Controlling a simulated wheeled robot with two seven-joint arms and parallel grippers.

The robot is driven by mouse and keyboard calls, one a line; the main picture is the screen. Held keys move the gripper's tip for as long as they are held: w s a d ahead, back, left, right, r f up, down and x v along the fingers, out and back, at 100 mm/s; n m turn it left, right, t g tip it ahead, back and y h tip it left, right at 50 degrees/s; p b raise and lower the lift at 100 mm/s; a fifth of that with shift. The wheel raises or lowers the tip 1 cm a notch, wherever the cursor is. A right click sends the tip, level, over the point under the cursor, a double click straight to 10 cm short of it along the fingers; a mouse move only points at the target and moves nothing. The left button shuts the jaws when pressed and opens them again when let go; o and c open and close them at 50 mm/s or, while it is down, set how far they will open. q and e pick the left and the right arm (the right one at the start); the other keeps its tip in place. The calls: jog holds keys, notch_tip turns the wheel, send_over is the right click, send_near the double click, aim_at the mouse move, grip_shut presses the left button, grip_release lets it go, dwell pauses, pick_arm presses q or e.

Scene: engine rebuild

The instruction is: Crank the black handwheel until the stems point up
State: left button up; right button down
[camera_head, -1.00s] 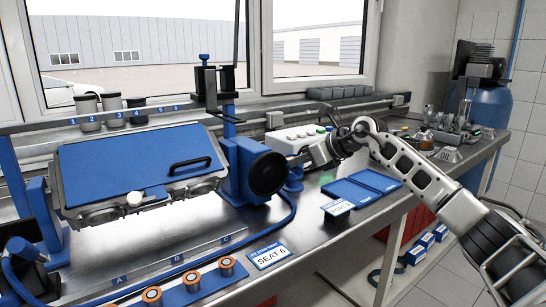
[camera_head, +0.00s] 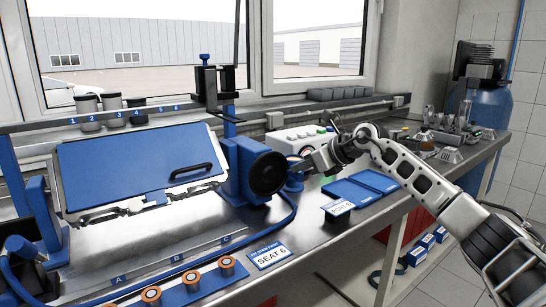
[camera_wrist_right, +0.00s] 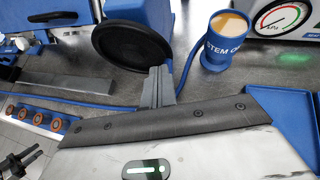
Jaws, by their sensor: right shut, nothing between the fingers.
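The black handwheel (camera_head: 267,173) stands on the right side of the blue stand (camera_head: 238,185). It also shows in the right wrist view (camera_wrist_right: 128,44). My right gripper (camera_head: 298,168) is just right of the wheel. In the wrist view its fingers (camera_wrist_right: 158,82) are shut with nothing between them, close to the wheel's lower right rim; I cannot tell whether they touch it. The metal cylinder head (camera_head: 210,182) sits tilted in the stand, mostly covered by a blue plate (camera_head: 120,165) with a black handle. I cannot make out any stems.
A blue stem cup (camera_wrist_right: 228,52) stands just right of the wheel, near my gripper. A gauge box (camera_wrist_right: 283,20) is beyond it. Blue trays (camera_head: 375,180) lie to the right. A blue hose (camera_head: 290,215) and a SEAT 6 card (camera_head: 269,256) are on the bench in front.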

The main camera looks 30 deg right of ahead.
aim_at(302, 177)
jog(key=shift+f, duration=0.1)
jog(key=shift+d+f, duration=0.15)
jog(key=shift+f, duration=0.25)
jog(key=shift+f+b, duration=0.15)
jog(key=shift+b, duration=0.15)
jog(key=shift+f, duration=0.45)
jog(key=shift+f+b, duration=0.3)
jog(key=shift+f, duration=0.1)
